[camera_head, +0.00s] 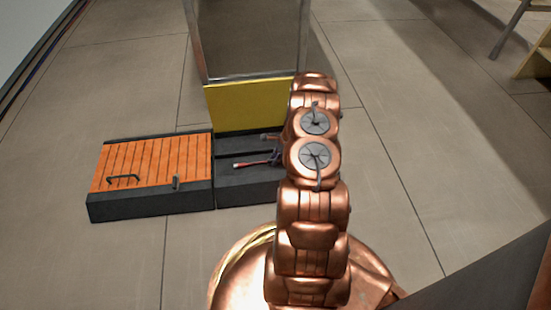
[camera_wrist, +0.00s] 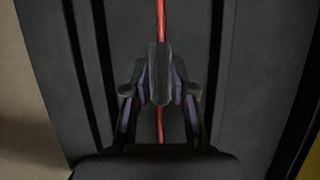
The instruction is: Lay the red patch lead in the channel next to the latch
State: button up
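The red patch lead (camera_head: 252,163) shows in the head view as a short red length with a pale end, over the dark channelled base (camera_head: 238,192). In the wrist view the red lead (camera_wrist: 161,22) runs up and down the picture, passing between the fingers of my gripper (camera_wrist: 161,75). The fingertips meet on it, over the dark ribbed surface. In the head view my gripper (camera_head: 275,156) is mostly hidden behind my arm. The small grey latch (camera_head: 176,183) stands on the orange slatted lid, near its right edge. Whether the lead touches a channel floor cannot be told.
The orange slatted lid (camera_head: 150,158) has a dark handle (camera_head: 124,177) and lies left of the channelled base. A yellow-fronted cabinet (camera_head: 248,105) stands directly behind. A second pale tip (camera_head: 265,137) shows farther back. Open tiled floor (camera_head: 130,260) lies in front.

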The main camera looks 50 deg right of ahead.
jog(key=o, duration=0.4)
jog(key=shift+o, duration=0.2)
jog(key=shift+r, duration=0.1)
